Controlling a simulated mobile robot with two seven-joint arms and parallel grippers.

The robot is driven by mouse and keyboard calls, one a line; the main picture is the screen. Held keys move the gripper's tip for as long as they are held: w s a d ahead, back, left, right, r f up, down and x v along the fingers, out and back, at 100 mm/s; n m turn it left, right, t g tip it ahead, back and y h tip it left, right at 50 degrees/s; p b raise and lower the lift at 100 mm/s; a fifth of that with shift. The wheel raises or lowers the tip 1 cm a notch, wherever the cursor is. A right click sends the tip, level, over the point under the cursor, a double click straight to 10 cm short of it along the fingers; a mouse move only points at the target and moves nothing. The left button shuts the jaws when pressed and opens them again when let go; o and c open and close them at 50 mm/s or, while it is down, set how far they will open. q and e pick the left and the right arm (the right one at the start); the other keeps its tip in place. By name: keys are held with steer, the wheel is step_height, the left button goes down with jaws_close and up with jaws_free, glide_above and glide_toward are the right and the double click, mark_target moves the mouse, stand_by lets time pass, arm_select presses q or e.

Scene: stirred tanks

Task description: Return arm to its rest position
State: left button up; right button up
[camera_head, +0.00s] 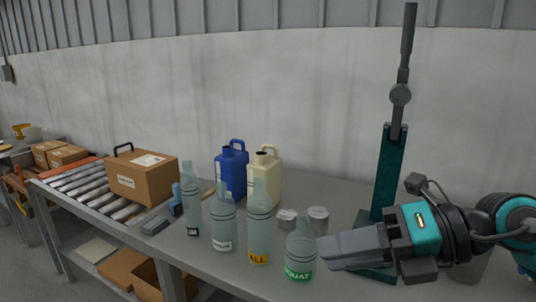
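My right arm comes in from the right edge. My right gripper (326,252) has a teal and black body, and its grey fingers point left over the bench. Its fingertips overlap the right side of the squat bottle with a green label (300,256); I cannot tell whether they touch it. From this side I cannot see a gap between the fingers, so open or shut is unclear. A dark teal post with a black jointed lever on top (389,170) stands upright behind the gripper, its base partly hidden. My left gripper is not in view.
Translucent bottles (225,228) stand on the grey bench, with two small tins (317,219) nearby. A blue jug (231,168) and a cream jug (269,180) stand behind. A cardboard box (143,181) sits on rollers at left. A wall runs along the back.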

step_height(320, 180, up, 7)
steer(key=w+d+m+t+y, duration=0.2)
steer(key=w+m+t+y, duration=0.15)
steer(key=m+t, duration=1)
steer(key=w+d+f+m+t+h, duration=0.1)
steer(key=d+f+m+h, duration=0.45)
steer(key=m+h, duration=0.3)
steer(key=w+d+f+m+t+h, duration=0.1)
steer(key=d+f+m+h, duration=0.3)
steer(key=f+m+h, duration=0.5)
steer(key=s+d+f+m+g+h, duration=0.1)
steer(key=s+f+m+g, duration=0.25)
steer(key=f, duration=0.25)
steer(key=s+d+f+m+g, duration=0.1)
steer(key=s+f+m+g, duration=0.1)
steer(key=s+f+g, duration=0.3)
steer(key=s+a+f+g+y, duration=0.25)
steer(key=s+f+g, duration=0.45)
steer(key=s+f, duration=0.45)
steer(key=w+a+f+t, duration=0.3)
steer(key=w+f+t, duration=0.4)
steer(key=shift+a+f+y+p, duration=0.3)
steer(key=shift+y, duration=0.15)
